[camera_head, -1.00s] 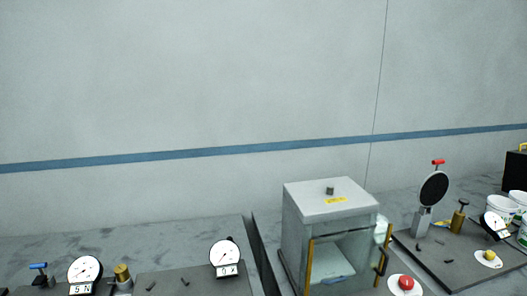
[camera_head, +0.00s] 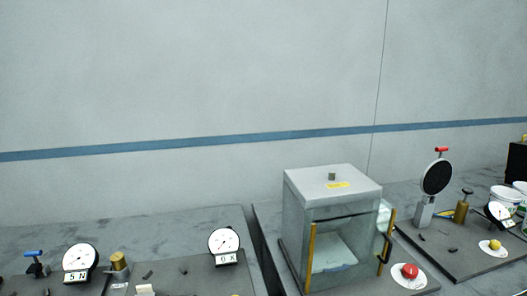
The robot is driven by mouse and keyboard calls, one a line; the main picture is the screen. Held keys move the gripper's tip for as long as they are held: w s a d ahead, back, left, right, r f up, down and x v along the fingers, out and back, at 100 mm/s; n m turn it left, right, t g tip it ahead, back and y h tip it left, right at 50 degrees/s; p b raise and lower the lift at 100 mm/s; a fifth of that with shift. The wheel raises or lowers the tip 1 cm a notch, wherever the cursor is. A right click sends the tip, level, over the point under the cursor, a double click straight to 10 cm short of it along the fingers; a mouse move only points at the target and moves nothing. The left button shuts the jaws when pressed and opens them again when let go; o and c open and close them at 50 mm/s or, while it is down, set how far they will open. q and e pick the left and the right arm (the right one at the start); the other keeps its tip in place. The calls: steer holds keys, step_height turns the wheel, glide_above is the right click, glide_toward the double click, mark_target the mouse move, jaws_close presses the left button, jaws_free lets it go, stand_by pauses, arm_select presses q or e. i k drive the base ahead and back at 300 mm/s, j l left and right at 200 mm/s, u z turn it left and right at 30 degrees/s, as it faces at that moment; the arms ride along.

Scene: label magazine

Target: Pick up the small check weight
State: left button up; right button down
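No gripper of mine shows in the head view. I cannot tell for sure which thing is the small check weight. A small dark grey cylinder (camera_head: 332,176) stands upright on the pale lid of a glass-walled case (camera_head: 333,186), right of centre. A brass cylinder (camera_head: 118,261) stands at the lower left, beside a round dial marked 5 N (camera_head: 82,257). Another brass piece with a dark knob (camera_head: 461,211) stands on the right-hand plate.
A second dial (camera_head: 224,241) stands left of the case. A red button (camera_head: 410,271) sits in front right of it. A round black disc on a stand (camera_head: 437,178), a yellow button (camera_head: 495,244) and white tubs (camera_head: 504,197) are on the right. A wall closes the back.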

mark_target(117, 260)
steer(key=u, duration=1.35)
